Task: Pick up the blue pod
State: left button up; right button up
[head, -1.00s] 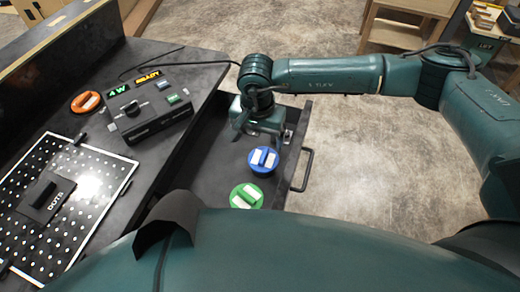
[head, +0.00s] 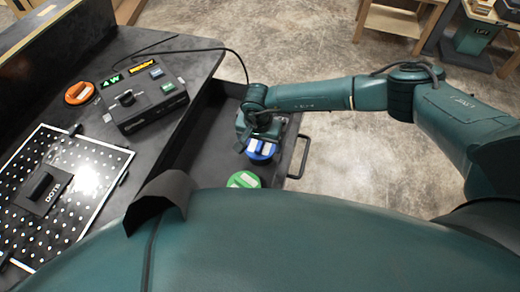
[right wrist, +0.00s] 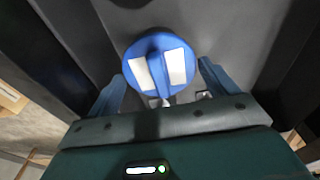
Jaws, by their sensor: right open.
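The blue pod (head: 262,151) is a round blue disc with a raised grip bar and two white patches. It sits in the open dark drawer (head: 215,150). My right gripper (head: 258,138) is over its far side and hides part of it in the head view. In the right wrist view the blue pod (right wrist: 158,65) lies ahead of the right gripper (right wrist: 162,88), roughly centred between its two spread blue fingers. The fingers look apart from the pod, one on each side. My left gripper is not in view.
A green pod (head: 243,180) lies in the drawer nearer to me. An orange pod (head: 79,93), a black console (head: 145,102) with lit displays and a dotted LED board (head: 95,170) are on the desk to the left. The drawer handle (head: 301,157) sticks out right.

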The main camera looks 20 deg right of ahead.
jog(key=shift+f, duration=0.4)
jog(key=shift+c, duration=0.3)
jog(key=c, duration=0.5)
jog(key=shift+r, duration=0.1)
